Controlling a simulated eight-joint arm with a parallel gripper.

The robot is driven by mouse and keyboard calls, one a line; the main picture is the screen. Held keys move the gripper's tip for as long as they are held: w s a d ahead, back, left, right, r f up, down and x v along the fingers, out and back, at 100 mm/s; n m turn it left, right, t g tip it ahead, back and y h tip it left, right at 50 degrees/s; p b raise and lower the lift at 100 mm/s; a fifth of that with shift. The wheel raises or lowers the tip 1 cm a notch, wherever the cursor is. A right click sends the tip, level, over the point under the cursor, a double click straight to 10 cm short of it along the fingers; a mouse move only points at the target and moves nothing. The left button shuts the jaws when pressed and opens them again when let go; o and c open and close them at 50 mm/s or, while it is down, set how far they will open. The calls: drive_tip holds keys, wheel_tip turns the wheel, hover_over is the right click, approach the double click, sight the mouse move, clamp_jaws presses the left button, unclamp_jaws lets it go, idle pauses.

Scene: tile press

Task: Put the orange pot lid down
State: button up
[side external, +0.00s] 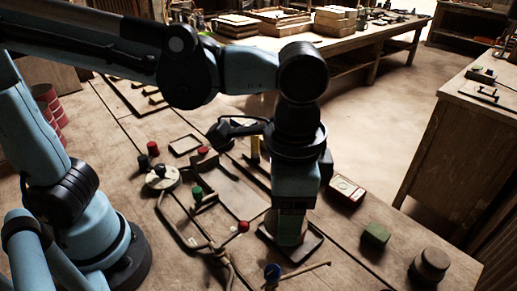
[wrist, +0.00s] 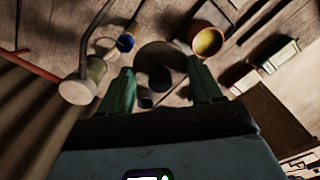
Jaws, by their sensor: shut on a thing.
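My gripper (wrist: 162,88) points down with its two green fingers apart, on either side of a dim brown disc (wrist: 158,55) with a dark knob-like part between the fingertips. I take this disc as the pot lid, but it is in shade and its orange colour does not show clearly. The side external view shows my gripper (side external: 290,227) low over a dark square tray (side external: 313,247); the lid cannot be made out there. A round pot (wrist: 207,42) with an orange-yellow inside stands just beyond the right finger in the wrist view. Contact below the disc is hidden.
A bent metal frame (side external: 190,240) and a red knob (side external: 243,226) lie left of my gripper. A red-edged box (side external: 345,191), a green block (side external: 376,235) and a dark round pot (side external: 429,267) stand right.

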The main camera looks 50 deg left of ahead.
drive_tip(key=shift+m, duration=0.3)
drive_tip(key=w+a+f, duration=0.3)
drive_tip(key=w+a, duration=0.1)
drive_tip(key=w, duration=0.1)
drive_tip(key=w+a+f, duration=0.3)
drive_tip(key=w+a, duration=0.2)
drive_tip(key=w+a+f, duration=0.4)
drive_tip(key=w, duration=0.1)
drive_tip(key=shift+a+f, duration=0.1)
drive_tip(key=shift+a, duration=0.3)
drive_tip(key=shift+w+a+f, duration=0.1)
drive_tip(key=shift+a+f, duration=0.05)
drive_tip(key=shift+f, duration=2)
drive_tip(key=shift+f, duration=0.1)
drive_tip(key=o, duration=1)
